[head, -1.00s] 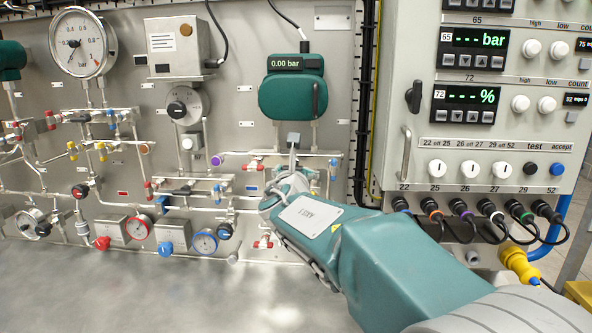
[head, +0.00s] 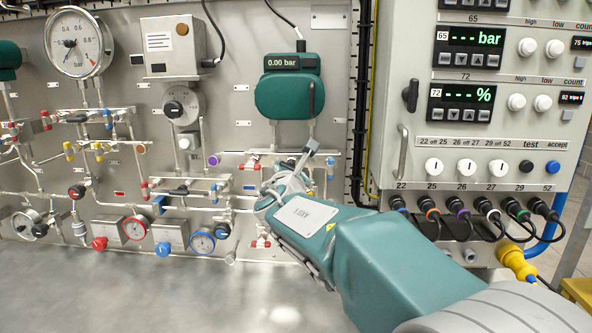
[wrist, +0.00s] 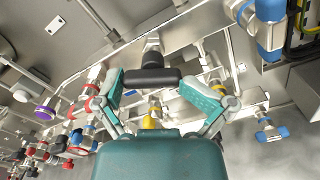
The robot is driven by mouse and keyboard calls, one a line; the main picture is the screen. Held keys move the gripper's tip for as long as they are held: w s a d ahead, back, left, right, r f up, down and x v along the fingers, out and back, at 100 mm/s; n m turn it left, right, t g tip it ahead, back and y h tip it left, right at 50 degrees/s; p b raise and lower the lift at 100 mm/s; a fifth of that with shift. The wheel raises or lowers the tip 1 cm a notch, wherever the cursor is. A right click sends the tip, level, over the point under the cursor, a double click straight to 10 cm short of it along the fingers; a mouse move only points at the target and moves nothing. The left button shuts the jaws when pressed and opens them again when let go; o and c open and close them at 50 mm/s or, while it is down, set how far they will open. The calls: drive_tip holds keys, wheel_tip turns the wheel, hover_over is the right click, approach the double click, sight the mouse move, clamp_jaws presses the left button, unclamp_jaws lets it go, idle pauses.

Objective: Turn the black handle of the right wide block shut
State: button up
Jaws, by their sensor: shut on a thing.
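In the wrist view the black handle (wrist: 152,77) is a dark bar lying crosswise on a short stem, in front of the metal wide block (wrist: 150,44). My gripper (wrist: 153,80) has one teal finger at each end of the bar and is shut on it. In the head view my gripper (head: 276,190) reaches the right-hand pipework below the green 0.00 bar transmitter. There it hides the black handle and most of the right wide block.
Red-handled (head: 252,163) and blue-capped (head: 330,163) fittings sit close around my gripper. A round gauge with a blue rim (head: 202,242) is at lower left. The control cabinet (head: 480,160) with cables stands on the right. The grey surface in front is clear.

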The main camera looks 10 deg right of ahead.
drive_tip(key=m, duration=0.6)
drive_tip(key=shift+w+a+r, duration=0.1)
drive_tip(key=shift+a+r, duration=0.2)
drive_tip(key=shift+a, duration=0.1)
drive_tip(key=m, duration=0.4)
drive_tip(key=shift+r+m, duration=0.1)
drive_tip(key=shift+m, duration=1.1)
drive_tip(key=shift+d, duration=0.1)
drive_tip(key=o, duration=0.8)
drive_tip(key=f+v, duration=0.1)
drive_tip(key=v, duration=1.1)
